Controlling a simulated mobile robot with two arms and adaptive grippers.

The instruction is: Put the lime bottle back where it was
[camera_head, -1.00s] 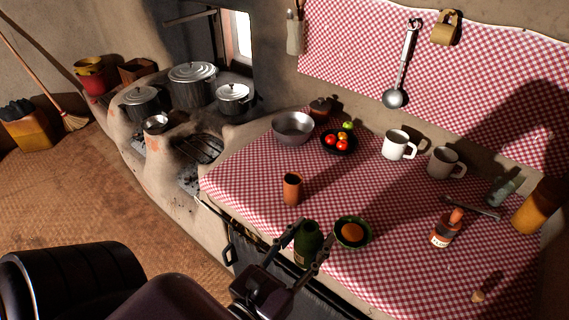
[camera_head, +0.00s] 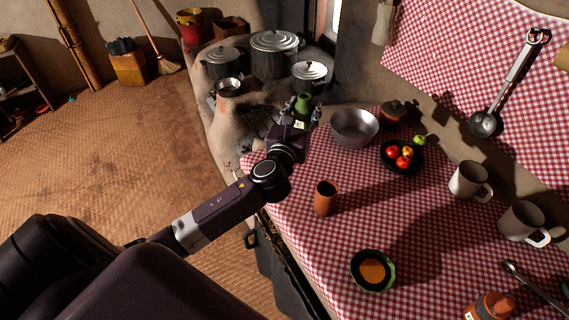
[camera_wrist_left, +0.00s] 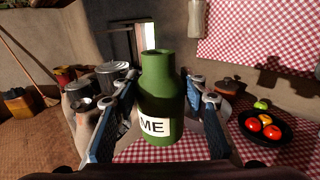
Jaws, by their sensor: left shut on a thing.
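The lime bottle (camera_head: 303,103) is green with a white label; in the left wrist view (camera_wrist_left: 160,95) the label's letters "ME" show. My left gripper (camera_head: 304,110) is shut on it, with one finger on each side, and holds it upright. In the head view the bottle is seen near the left back end of the checked tablecloth (camera_head: 340,255), close to the stove and left of the metal bowl (camera_head: 354,128). The gripper hides the bottle's lower part in the head view, so its height over the surface cannot be told. My right gripper is not in view.
A clay cup (camera_head: 325,199) stands right of my left arm. A black plate of tomatoes (camera_head: 413,166) and a small lidded pot (camera_head: 394,113) are near the bowl. Several metal pots (camera_head: 274,55) stand on the mud stove. A green-rimmed bowl (camera_head: 388,282) is nearer the front.

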